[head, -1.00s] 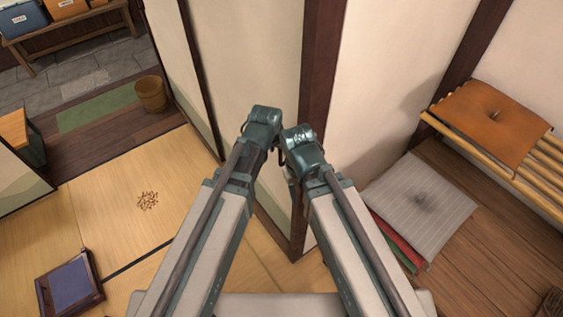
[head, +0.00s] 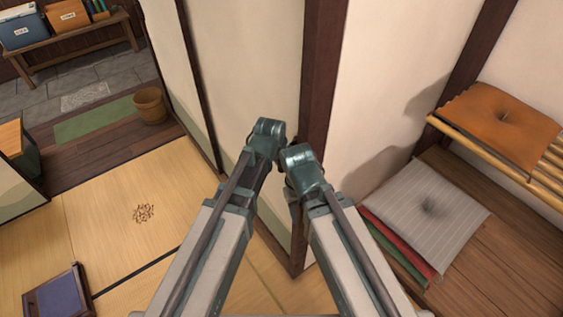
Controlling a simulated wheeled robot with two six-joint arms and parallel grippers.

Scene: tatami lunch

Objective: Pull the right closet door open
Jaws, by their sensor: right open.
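No closet door can be made out for certain. A pale panel (head: 250,60) with dark framing stands left of a dark corner post (head: 318,90); I cannot tell whether it is a door. To the right of the post is a pale wall (head: 385,70) above a wooden floor. Both my arms reach forward in front of the corner, with their ends close together. My right gripper (head: 291,190) shows only as a small dark part between the arms, open, with nothing seen in it. My left gripper is hidden behind its own arm.
A striped grey cushion (head: 440,215) lies on red and green ones at the right. An orange cushion (head: 500,120) rests on a slatted bamboo rack (head: 480,145). Tatami (head: 110,200) at the left bears small brown pieces (head: 143,213) and a framed blue item (head: 58,295). A basket (head: 150,106) stands farther back.

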